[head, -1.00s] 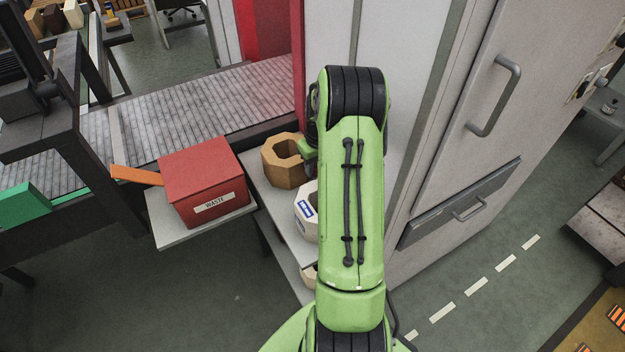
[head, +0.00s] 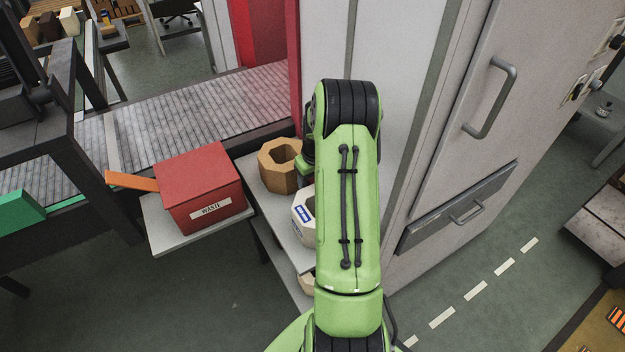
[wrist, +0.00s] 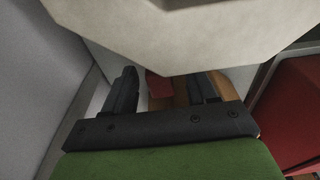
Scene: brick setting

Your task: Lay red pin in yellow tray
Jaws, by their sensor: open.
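In the wrist view my gripper (wrist: 168,82) is open, its two dark fingers spread apart. A small red piece (wrist: 160,86) shows between the fingers, partly covered by a large pale shape across the top; it may be the red pin, but too little shows to tell. Whether the fingers touch it is unclear. In the head view my arm hides the fingers, near a tan octagonal container and a white one. I see no yellow tray in either view.
A red waste box (head: 200,188) sits on a grey shelf left of my arm. The tan octagonal container (head: 279,170) and the white container (head: 303,218) stand close beside my arm. A tall grey cabinet (head: 450,130) is at right. A conveyor (head: 200,113) runs behind.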

